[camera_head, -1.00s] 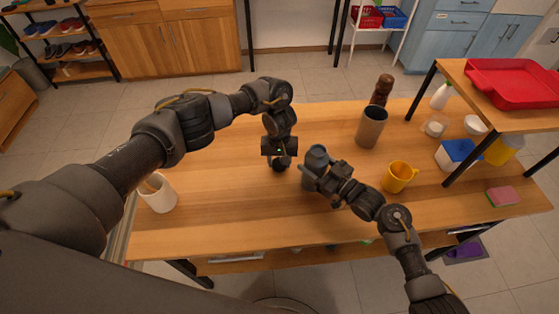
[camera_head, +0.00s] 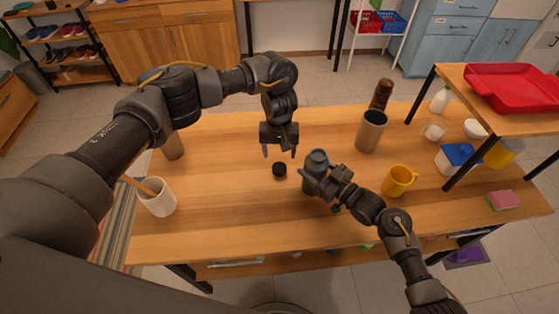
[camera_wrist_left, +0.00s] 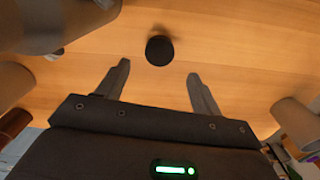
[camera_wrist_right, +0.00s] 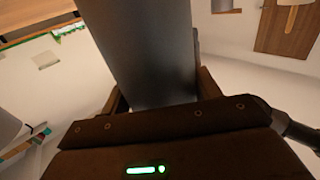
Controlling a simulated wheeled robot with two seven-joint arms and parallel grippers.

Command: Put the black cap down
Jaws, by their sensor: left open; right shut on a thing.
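The black cap (camera_head: 279,170) lies on the wooden table (camera_head: 225,215), left of the grey dispenser. It also shows in the left wrist view (camera_wrist_left: 159,50), beyond the fingertips and between their lines. My left gripper (camera_head: 280,153) is open and empty above the table, just behind the cap and apart from it. My right gripper (camera_head: 312,180) is shut on the grey dispenser (camera_head: 318,160), which stands upright. In the right wrist view the dispenser's grey body (camera_wrist_right: 150,50) fills the space between the fingers.
A white mug (camera_head: 160,200) stands at the left, with a brownish cup (camera_head: 172,147) behind it. A grey-brown cup (camera_head: 371,132), a dark brown bottle (camera_head: 381,95) and a yellow mug (camera_head: 398,181) stand right of the dispenser. The front left table area is clear.

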